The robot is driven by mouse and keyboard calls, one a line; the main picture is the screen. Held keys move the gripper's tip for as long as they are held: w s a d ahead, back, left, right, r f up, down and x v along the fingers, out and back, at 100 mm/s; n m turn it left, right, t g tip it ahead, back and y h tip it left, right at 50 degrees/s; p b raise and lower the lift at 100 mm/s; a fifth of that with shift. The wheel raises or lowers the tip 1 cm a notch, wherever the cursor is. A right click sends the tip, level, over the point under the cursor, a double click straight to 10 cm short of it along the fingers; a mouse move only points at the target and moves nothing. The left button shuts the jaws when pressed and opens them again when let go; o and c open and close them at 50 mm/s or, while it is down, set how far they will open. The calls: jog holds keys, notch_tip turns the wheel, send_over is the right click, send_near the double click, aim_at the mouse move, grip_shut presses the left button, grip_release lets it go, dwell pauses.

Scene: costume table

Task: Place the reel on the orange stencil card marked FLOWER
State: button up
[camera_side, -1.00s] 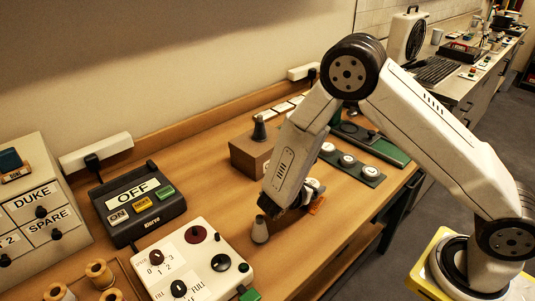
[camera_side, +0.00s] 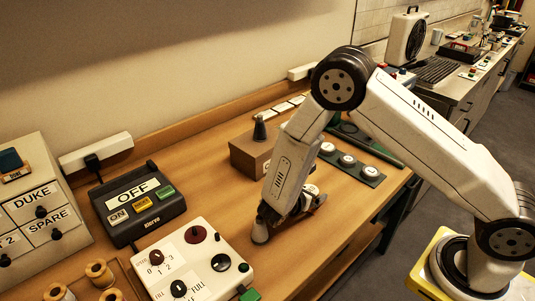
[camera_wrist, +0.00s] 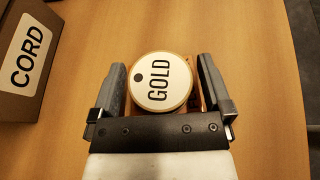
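The reel (camera_wrist: 161,82) is round, with a white top marked GOLD and a small dark hole. In the wrist view it lies between the two fingers of my gripper (camera_wrist: 164,85). The fingers are apart, with a narrow gap showing on each side of the reel. Orange edges, perhaps of a stencil card (camera_wrist: 196,101), show beside and under the reel. No FLOWER marking is readable, so I cannot tell which card it is. In the side view my gripper (camera_side: 296,210) is low at the table, and my arm hides most of the reel.
A brown box marked CORD (camera_wrist: 30,62) stands left in the wrist view. A cream control panel (camera_side: 195,262) is at front left.

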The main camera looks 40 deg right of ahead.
jog(key=shift+r, duration=0.1)
jog(key=shift+a+r, duration=0.1)
jog(key=v, duration=1.1)
jog(key=shift+s+a+r, duration=0.1)
jog(key=shift+a, duration=0.3)
jog(key=shift+d, duration=0.1)
jog(key=shift+s+d+r+m+g+y, duration=0.15)
jog(key=shift+s+d+m+g+y, duration=0.15)
jog(key=shift+s+d+m, duration=0.15)
jog(key=s+d+r+m+y, duration=0.3)
jog(key=m+y, duration=0.3)
jog(key=m, duration=0.3)
jog(key=s+d+r+m+t+y, duration=0.1)
jog(key=s+d+r+m+y, duration=0.2)
jog(key=m, duration=0.7)
jog(key=s+y, duration=0.2)
jog(key=y, duration=0.1)
jog(key=shift+r+y, duration=0.2)
jog(key=shift+y, duration=0.1)
jog(key=shift+s, duration=0.15)
